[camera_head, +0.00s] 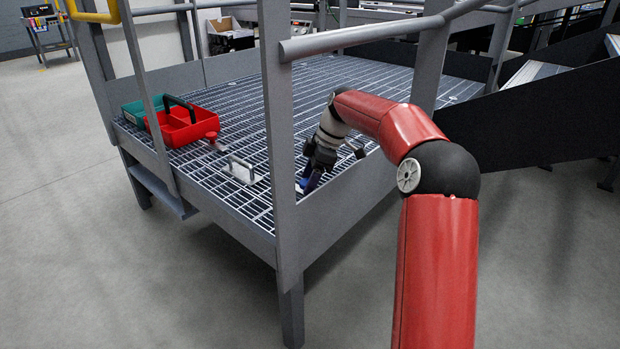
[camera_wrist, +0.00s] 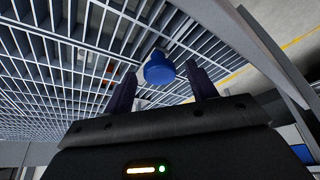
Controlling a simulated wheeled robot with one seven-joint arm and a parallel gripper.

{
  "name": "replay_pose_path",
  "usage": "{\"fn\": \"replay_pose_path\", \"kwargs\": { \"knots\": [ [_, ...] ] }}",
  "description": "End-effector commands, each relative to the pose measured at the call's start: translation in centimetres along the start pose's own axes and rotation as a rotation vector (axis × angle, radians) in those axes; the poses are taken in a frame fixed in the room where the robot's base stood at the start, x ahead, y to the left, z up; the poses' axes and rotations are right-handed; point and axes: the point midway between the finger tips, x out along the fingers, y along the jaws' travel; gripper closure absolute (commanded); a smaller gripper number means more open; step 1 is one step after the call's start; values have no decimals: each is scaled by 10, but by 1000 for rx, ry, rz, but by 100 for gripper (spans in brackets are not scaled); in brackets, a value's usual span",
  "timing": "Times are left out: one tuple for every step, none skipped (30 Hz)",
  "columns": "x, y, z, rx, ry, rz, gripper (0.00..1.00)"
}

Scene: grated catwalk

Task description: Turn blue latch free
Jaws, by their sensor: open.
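The blue latch (camera_wrist: 159,69) shows in the wrist view as a round blue knob with a small tab, set against the grating. It lies between and just beyond the two dark fingers of my gripper (camera_wrist: 162,88). The fingers stand apart, with a gap on each side of the latch, and do not appear to touch it. In the head view, my gripper (camera_head: 308,186) points down at the grating close behind the grey post. A bit of blue shows at its tip, but I cannot tell there whether it is latch or finger.
The grated platform (camera_head: 225,190) has a raised edge plate and a grey post (camera_head: 277,130) in front of my gripper. A metal handle (camera_head: 243,170) stands to the left. A red tote (camera_head: 182,124) and a green bin (camera_head: 140,108) sit farther left.

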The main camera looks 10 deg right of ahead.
Motion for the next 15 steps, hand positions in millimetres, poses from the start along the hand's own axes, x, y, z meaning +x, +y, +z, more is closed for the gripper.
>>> {"fn": "replay_pose_path", "kwargs": {
  "knots": [
    [0, 0, 0, 0, 0, 0, 43],
    [0, 0, 0, 0, 0, 0, 43],
    [0, 0, 0, 0, 0, 0, 47],
    [0, 0, 0, 0, 0, 0, 51],
    [0, 0, 0, 0, 0, 0, 55],
    [0, 0, 0, 0, 0, 0, 60],
    [0, 0, 0, 0, 0, 0, 64],
    [0, 0, 0, 0, 0, 0, 68],
    [0, 0, 0, 0, 0, 0, 73],
    [0, 0, 0, 0, 0, 0, 77],
    [0, 0, 0, 0, 0, 0, 81],
    [0, 0, 0, 0, 0, 0, 86],
    [0, 0, 0, 0, 0, 0, 90],
    [0, 0, 0, 0, 0, 0, 94],
    [0, 0, 0, 0, 0, 0, 99]
  ]
}}
